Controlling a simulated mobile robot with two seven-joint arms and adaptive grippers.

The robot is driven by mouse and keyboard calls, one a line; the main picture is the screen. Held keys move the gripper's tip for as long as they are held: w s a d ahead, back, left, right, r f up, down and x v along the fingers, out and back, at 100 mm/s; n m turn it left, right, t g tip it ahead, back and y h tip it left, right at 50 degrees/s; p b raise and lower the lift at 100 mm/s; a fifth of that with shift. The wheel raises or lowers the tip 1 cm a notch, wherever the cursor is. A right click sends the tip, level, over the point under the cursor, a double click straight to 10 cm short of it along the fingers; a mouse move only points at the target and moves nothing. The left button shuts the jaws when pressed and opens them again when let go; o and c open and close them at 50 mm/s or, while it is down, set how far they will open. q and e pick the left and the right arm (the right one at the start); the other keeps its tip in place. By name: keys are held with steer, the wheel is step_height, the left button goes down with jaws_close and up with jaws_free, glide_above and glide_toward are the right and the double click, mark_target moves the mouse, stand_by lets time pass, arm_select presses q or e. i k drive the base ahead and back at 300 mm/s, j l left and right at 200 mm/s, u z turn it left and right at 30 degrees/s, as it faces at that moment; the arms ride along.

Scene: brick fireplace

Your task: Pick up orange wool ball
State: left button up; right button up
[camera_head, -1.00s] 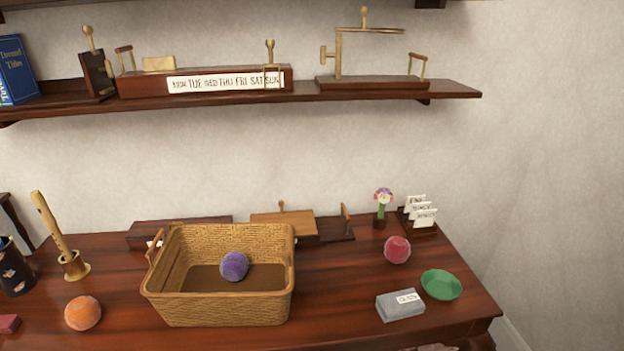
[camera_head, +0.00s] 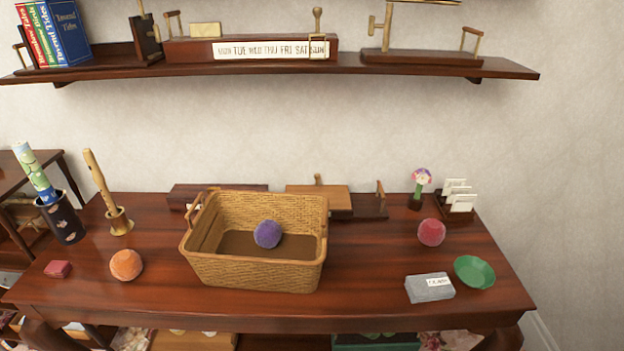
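The orange wool ball (camera_head: 126,265) rests on the dark wooden table (camera_head: 380,284), left of a wicker basket (camera_head: 262,273) and apart from it. A purple ball (camera_head: 267,234) lies inside the basket. A red ball (camera_head: 431,232) sits on the table to the right of the basket. Neither of my grippers shows in the head view.
A small red block (camera_head: 58,269) lies left of the orange ball. Behind it stand a flute in a brass holder (camera_head: 119,222) and a dark cup (camera_head: 62,221). A grey box (camera_head: 429,288) and green bowl (camera_head: 474,272) lie right. A shelf (camera_head: 280,76) hangs above.

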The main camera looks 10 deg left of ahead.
mark_target(126, 264)
steer(key=u, duration=1.75)
steer(key=i+j, duration=0.1)
steer(key=j, duration=0.2)
steer(key=i+j+z, duration=0.1)
steer(key=j, duration=0.25)
steer(key=i+j, duration=0.15)
steer(key=j, duration=0.15)
steer(key=i+j, duration=0.1)
steer(key=j, duration=0.25)
steer(key=z, duration=0.05)
